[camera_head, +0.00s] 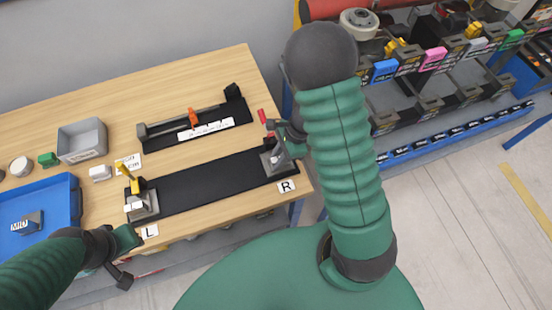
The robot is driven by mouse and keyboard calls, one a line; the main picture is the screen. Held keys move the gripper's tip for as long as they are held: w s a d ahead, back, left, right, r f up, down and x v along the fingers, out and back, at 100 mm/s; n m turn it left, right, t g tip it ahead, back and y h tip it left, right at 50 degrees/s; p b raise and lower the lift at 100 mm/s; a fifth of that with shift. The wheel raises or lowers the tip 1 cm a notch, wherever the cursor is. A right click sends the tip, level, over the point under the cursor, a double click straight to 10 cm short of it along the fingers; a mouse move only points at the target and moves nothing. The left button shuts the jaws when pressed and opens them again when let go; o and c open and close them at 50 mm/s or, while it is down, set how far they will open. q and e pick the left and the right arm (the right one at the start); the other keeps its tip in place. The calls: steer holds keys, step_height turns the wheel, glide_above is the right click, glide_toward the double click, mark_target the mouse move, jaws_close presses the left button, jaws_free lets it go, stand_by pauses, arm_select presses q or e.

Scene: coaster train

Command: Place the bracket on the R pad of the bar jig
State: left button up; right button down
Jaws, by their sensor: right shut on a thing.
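The bar jig (208,186) is a long black bar along the front of the wooden table, with an L label at its left end and an R label (286,186) at its right end. A grey bracket (273,164) is at the R end, partly hidden by my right gripper (283,151), which is shut on it. Whether the bracket touches the pad cannot be made out. A red handle (263,118) stands behind it. Another grey bracket (144,205) sits at the L end beside a yellow handle (126,172). My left gripper (124,261) is off the front-left table edge; its fingers are unclear.
Behind the jig is a black fixture (238,106) with a grey bar and an orange part. A blue tray (62,190) holding a part labelled MID, a grey bin (82,139) and small blocks are at left. A shelf with labelled bins (410,62) stands at right.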

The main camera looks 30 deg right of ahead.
steer(key=shift+w+d, duration=0.1)
steer(key=shift+d, duration=0.25)
steer(key=c, duration=1.5)
jaws_free()
steer(key=shift+d+f, duration=0.1)
steer(key=shift+d, duration=0.05)
steer(key=shift+c, duration=0.2)
steer(key=shift+o, duration=1.3)
steer(key=shift+a+r, duration=0.2)
steer(key=shift+a, duration=0.75)
steer(key=shift+r, duration=0.2)
steer(key=d+v, duration=0.1)
steer(key=v, duration=1.1)
arm_select(q)
steer(key=shift+d+r+p, duration=0.3)
steer(key=shift+r+p, duration=0.15)
steer(key=shift+r, duration=0.05)
arm_select(e)
steer(key=s+a+n+t+h, duration=0.1)
steer(key=s+a+n+h, duration=0.2)
steer(key=a+n, duration=0.5)
steer(key=shift+s+a+n+t+h, duration=0.2)
steer(key=shift+a+n+t+h, duration=0.3)
steer(key=shift+n, duration=5.9)
